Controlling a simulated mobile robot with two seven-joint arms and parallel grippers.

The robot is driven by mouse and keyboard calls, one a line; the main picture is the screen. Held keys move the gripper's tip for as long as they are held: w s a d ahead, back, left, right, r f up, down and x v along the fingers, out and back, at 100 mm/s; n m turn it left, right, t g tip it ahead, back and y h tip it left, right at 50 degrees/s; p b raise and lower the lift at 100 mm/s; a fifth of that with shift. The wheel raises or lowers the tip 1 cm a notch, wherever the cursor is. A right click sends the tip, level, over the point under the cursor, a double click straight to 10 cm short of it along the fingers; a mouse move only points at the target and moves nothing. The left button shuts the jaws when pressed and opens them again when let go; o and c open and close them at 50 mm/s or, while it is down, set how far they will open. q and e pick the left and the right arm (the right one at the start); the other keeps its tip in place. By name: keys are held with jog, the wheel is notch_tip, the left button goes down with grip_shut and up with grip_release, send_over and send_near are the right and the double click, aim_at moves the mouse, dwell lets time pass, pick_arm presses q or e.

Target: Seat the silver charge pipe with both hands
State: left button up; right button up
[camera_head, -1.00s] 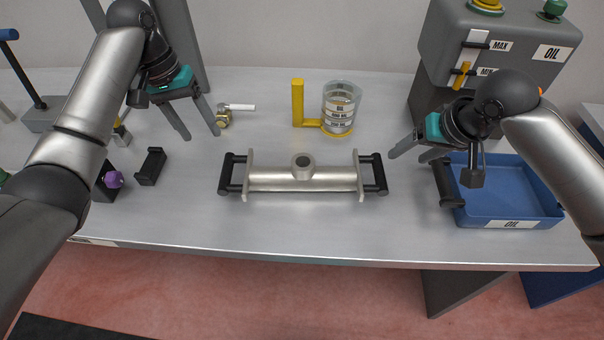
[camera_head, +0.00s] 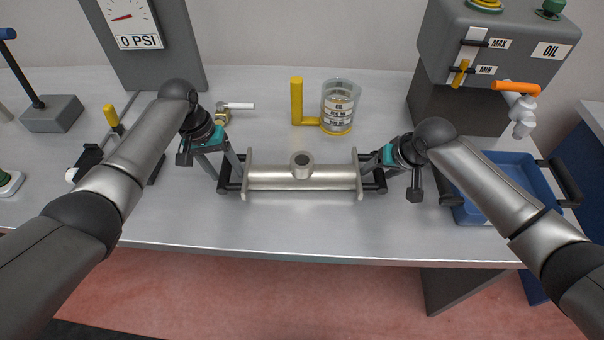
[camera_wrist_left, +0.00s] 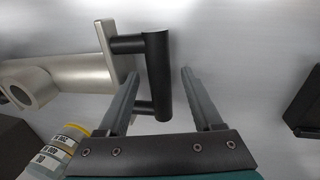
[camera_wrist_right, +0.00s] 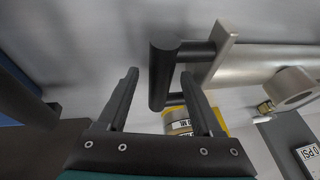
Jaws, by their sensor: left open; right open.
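The silver charge pipe (camera_head: 275,178) lies level on the grey bench in the head view, with a round port on top, a flange plate at each end and a black handle outside each flange. My left gripper (camera_head: 231,182) is open at the left handle; in the left wrist view the black handle (camera_wrist_left: 157,75) stands between its spread fingers. My right gripper (camera_head: 372,178) is open at the right handle; in the right wrist view the black handle (camera_wrist_right: 161,75) lies between the fingers, nearer the right one. Neither gripper is closed on a handle.
A clear measuring jug (camera_head: 339,108) with a yellow handle stands behind the pipe, near a brass valve (camera_head: 222,114). A blue oil tray (camera_head: 520,172) is at the right under the grey oil tank (camera_head: 510,45). A 0 PSI gauge panel (camera_head: 150,50) stands back left. The bench front is clear.

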pick_arm(q)
jog(key=shift+d+f, duration=0.1)
jog(key=shift+f, duration=0.3)
pick_arm(e)
jog(key=shift+w+f, duration=0.15)
jog(key=shift+f, duration=0.25)
pick_arm(q)
jog(key=shift+c, duration=0.4)
pick_arm(e)
jog(key=shift+c, duration=0.4)
pick_arm(q)
grip_shut()
pick_arm(e)
grip_shut()
pick_arm(q)
jog(key=shift+r, duration=0.1)
pick_arm(e)
jog(key=shift+w+r, duration=0.1)
